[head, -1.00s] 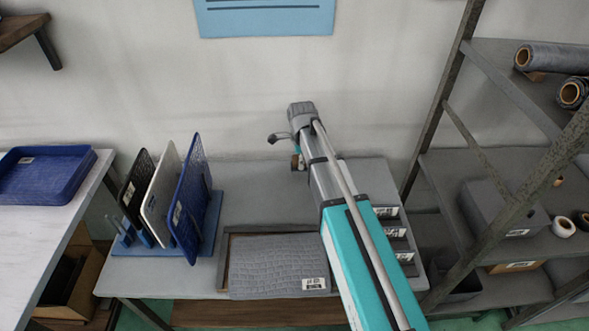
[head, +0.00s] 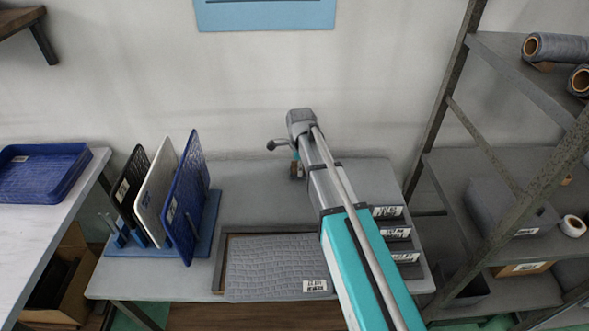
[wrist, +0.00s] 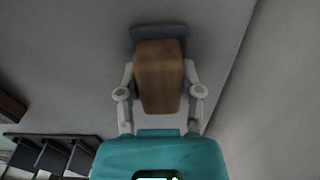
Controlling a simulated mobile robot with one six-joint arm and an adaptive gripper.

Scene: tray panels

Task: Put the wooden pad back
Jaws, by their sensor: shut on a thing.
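The wooden pad (wrist: 160,75) is a brown block. In the wrist view it stands between the two pale fingers of my gripper (wrist: 160,95), which is shut on it. A dark grey-blue piece (wrist: 158,33) shows at the pad's far end; I cannot tell whether they are joined. In the head view my gripper (head: 296,165) is near the back of the grey table (head: 250,190), close to the wall, with a bit of brown beside it. My arm hides part of the table there. I cannot tell whether the pad touches the table.
A blue rack (head: 205,240) holds upright black, white and blue panels. A grey textured panel (head: 275,265) lies over a brown-framed tray (head: 219,262) at the front. Labelled grey bins (head: 392,222) stand right of my arm. A metal shelf (head: 480,150) rises at right. The table's middle back is clear.

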